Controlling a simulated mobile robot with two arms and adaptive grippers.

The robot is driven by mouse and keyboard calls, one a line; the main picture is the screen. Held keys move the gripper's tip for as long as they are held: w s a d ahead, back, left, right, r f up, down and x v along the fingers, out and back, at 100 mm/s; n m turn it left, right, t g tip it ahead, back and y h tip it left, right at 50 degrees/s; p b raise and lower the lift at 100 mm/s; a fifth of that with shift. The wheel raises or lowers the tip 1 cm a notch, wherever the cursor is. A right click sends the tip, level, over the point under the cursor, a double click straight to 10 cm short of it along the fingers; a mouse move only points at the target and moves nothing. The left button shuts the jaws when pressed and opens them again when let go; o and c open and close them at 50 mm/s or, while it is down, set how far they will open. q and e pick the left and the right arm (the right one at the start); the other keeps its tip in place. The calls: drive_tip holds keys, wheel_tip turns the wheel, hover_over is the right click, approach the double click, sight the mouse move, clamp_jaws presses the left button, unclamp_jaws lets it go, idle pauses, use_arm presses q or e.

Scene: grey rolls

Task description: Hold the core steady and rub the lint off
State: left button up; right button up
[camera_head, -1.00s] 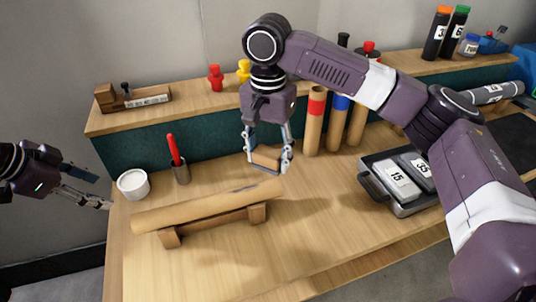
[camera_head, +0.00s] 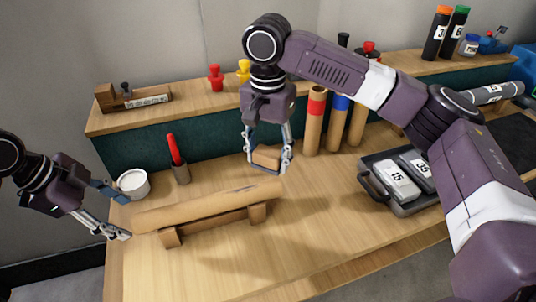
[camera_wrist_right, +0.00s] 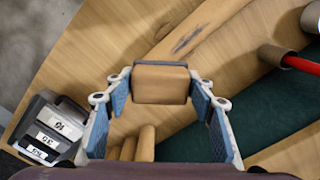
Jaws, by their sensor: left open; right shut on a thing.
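The core, a tan cardboard tube (camera_head: 205,206), lies across a low wooden cradle (camera_head: 168,237) on the bench. It also runs along the top of the right wrist view (camera_wrist_right: 215,32), where a dark grey streak of lint (camera_wrist_right: 187,41) shows on it. My left gripper (camera_head: 126,216) is open at the left end of the core, one finger behind it and one in front; I cannot tell if they touch it. My right gripper (camera_head: 267,166) is shut on a tan block (camera_head: 266,157), held above and behind the core's right end. The block also shows in the right wrist view (camera_wrist_right: 161,84).
A white round tub (camera_head: 133,184) and a holder with a red stick (camera_head: 176,157) stand behind the core. A grey tray (camera_head: 405,208) with numbered weights sits right. The bench front is clear.

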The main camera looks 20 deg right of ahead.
sight(132, 218)
use_arm(q)
drive_tip(key=shift+x, duration=2.35)
drive_tip(key=c, duration=1.3)
drive_tip(key=shift+c, duration=0.2)
